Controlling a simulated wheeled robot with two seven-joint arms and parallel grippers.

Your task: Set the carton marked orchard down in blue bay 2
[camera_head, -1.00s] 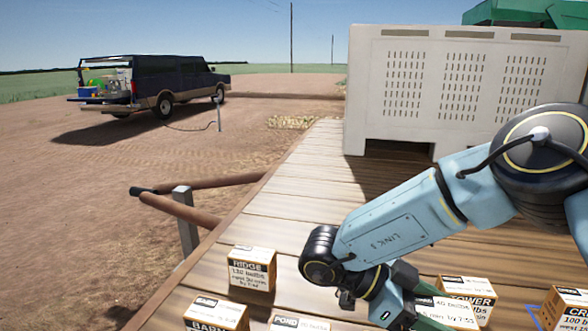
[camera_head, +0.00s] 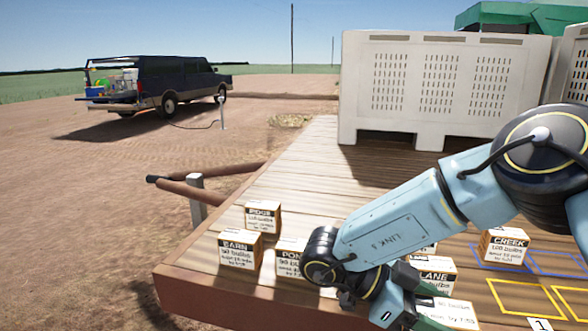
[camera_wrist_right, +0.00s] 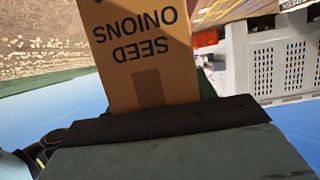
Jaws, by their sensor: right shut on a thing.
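My right gripper (camera_head: 385,300) is shut on a carton (camera_head: 448,312), low in the head view. The name on its white label is hidden, so I cannot confirm that it reads orchard. In the wrist view the brown carton (camera_wrist_right: 145,60) shows "SEED ONIONS" upside down against the dark jaw. On the deck at right are blue bay outlines (camera_head: 482,263) and (camera_head: 560,273). I cannot read their numbers. The CREEK carton (camera_head: 503,247) stands at the left blue outline. My left gripper is not in view.
RIDGE (camera_head: 262,217), BARN (camera_head: 240,251), POND (camera_head: 291,257) and LANE (camera_head: 436,272) cartons stand on the wooden deck (camera_head: 300,180). Yellow outlines (camera_head: 530,312) lie in front of the blue ones. A large slatted white bin (camera_head: 440,90) stands behind. The deck's edge is at left.

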